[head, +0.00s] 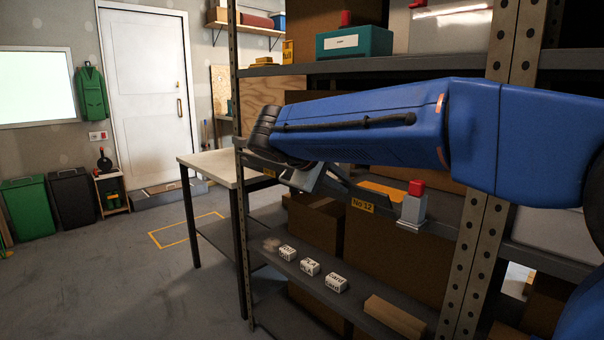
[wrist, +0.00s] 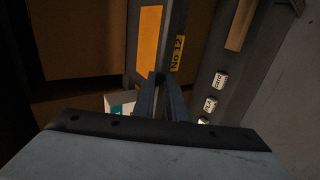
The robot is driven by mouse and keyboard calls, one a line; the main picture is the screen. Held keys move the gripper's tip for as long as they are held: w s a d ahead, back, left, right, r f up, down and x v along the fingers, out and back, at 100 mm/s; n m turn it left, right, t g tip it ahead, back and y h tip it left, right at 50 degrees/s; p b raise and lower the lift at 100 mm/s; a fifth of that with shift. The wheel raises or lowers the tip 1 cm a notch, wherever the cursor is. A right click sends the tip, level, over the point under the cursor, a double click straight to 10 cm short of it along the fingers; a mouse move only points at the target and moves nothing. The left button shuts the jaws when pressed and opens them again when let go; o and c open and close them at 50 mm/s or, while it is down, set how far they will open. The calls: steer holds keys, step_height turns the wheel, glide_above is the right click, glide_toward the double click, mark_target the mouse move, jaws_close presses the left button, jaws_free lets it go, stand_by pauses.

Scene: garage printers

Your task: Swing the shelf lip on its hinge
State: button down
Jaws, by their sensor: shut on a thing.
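The shelf lip (head: 345,193) is a dark grey bar along the front of the middle shelf, with a yellow "No 12" label (head: 362,205). It also shows in the wrist view (wrist: 178,22), running up from my fingers. My gripper (head: 305,178) is at the lip, left of the label, partly hidden by my blue arm. In the wrist view my gripper (wrist: 160,85) has its dark fingers closed around the lip's near part. The lip's hinge cannot be made out.
A grey block with a red top (head: 413,204) stands by the lip's right part. An orange sheet (head: 384,189) lies behind the lip. Several white labelled boxes (head: 310,266) sit on the lower shelf. A rack post (head: 480,240) stands right; a table (head: 205,160) stands left. The floor beyond is open.

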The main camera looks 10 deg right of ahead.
steer(key=shift+s+a+f+t+h, duration=0.25)
steer(key=shift+f+t+h, duration=0.25)
steer(key=shift+h, duration=0.25)
steer(key=shift+s+a+f+t+h, duration=0.2)
steer(key=shift+f+t+h, duration=0.15)
steer(key=shift+t+h, duration=0.35)
steer(key=shift+a+f+h, duration=0.15)
steer(key=shift+f+h, duration=0.15)
steer(key=shift+h, duration=0.25)
steer(key=c, duration=1.7)
jaws_free()
